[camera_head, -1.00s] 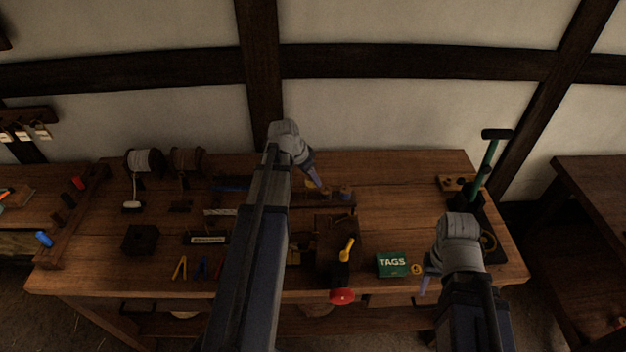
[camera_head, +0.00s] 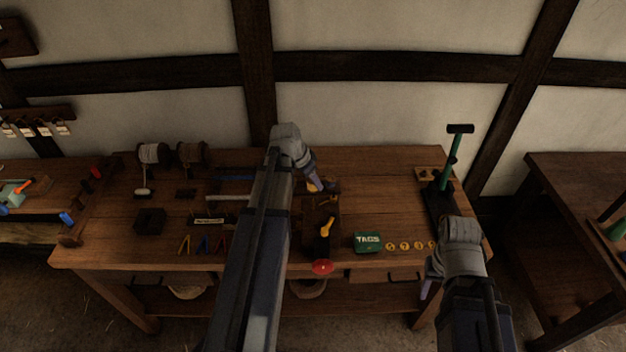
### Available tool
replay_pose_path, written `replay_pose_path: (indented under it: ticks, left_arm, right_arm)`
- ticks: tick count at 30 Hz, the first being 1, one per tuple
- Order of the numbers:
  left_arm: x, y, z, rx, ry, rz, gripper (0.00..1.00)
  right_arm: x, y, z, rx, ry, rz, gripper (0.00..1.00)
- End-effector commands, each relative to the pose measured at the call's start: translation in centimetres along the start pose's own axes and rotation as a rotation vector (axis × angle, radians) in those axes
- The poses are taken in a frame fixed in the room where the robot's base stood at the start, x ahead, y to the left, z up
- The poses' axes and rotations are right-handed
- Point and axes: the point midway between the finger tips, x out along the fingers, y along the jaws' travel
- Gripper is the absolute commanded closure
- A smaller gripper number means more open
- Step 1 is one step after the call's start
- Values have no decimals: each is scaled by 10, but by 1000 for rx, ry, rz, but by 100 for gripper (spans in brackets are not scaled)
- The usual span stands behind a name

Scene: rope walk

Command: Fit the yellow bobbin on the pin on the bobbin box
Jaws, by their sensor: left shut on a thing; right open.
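My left gripper (camera_head: 317,184) is above the back middle of the bench, its fingers partly hidden by its own wrist. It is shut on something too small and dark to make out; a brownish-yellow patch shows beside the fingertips. I cannot tell whether this is the yellow bobbin. I cannot single out the bobbin box or its pin with certainty; a dark square block (camera_head: 150,221) stands at the left of the bench. My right gripper (camera_head: 428,287) is open, low in front of the bench's right front edge, mostly hidden by its wrist.
The wooden bench (camera_head: 390,190) has clear room right of centre. A yellow-handled tool (camera_head: 327,226), a red knob (camera_head: 322,267) and a green TAGS box (camera_head: 368,242) are near the front. A green-levered device (camera_head: 450,165) stands at the right. Spools (camera_head: 154,154) stand at back left.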

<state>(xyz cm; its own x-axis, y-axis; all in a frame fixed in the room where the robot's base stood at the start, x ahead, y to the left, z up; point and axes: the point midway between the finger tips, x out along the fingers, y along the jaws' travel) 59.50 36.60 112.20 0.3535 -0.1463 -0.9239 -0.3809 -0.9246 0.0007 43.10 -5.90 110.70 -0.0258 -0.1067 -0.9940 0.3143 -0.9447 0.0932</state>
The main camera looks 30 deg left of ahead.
Motion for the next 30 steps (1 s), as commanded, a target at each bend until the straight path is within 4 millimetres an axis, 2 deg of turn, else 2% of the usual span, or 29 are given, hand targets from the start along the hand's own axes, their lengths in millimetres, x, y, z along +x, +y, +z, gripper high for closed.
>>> replay_pose_path:
  ticks: [13,30]
  left_arm:
    - [32,0,13,0,0,0,100]
    - [34,0,14,0,0,0,100]
  right_arm:
    - [35,-3,-2,-7,0,2,50]
    - [36,-3,-2,-8,0,2,50]
